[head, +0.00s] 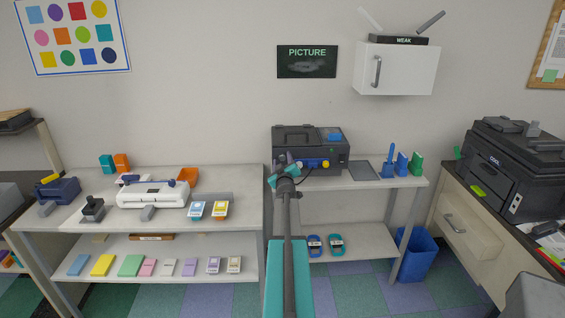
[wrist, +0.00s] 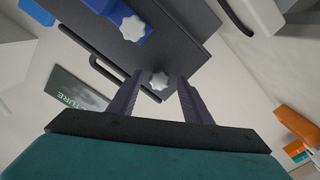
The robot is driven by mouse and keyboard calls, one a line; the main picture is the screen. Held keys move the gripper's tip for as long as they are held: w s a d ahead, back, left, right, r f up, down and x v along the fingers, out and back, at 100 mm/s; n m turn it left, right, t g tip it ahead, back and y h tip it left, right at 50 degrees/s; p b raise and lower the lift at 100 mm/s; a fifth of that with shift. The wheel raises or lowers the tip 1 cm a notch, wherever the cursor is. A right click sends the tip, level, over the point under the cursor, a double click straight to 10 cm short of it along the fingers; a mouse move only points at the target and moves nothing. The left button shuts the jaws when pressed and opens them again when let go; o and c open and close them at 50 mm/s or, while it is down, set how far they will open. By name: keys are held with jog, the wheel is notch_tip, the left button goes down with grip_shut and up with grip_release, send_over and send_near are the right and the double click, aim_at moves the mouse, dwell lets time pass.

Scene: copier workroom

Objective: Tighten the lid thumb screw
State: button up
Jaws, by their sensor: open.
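A dark machine (head: 312,150) with a carry handle on top stands on the right-hand table. In the wrist view its dark casing (wrist: 185,35) carries a white star-shaped thumb screw (wrist: 158,80) near one edge. My gripper (head: 281,164) is at the machine's left front in the head view. In the wrist view my gripper (wrist: 159,75) is open, with one finger on each side of the first screw in the picture. A gap shows on both sides. The screw is hidden in the head view, and its depth between the fingers is unclear.
A blue block (head: 331,134) and a yellow knob (head: 326,164) are on the machine. A wall cabinet (head: 396,70) hangs above. The left table (head: 75,209) holds a white device (head: 152,195).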

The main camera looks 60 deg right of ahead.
jog(key=shift+s+a, duration=0.1)
jog(key=shift+a, duration=0.05)
jog(key=b+v, duration=0.2)
jog(key=v, duration=1.1)
jog(key=shift+a, duration=0.2)
dwell(0.3)
jog(key=shift+s, duration=0.15)
dwell(0.5)
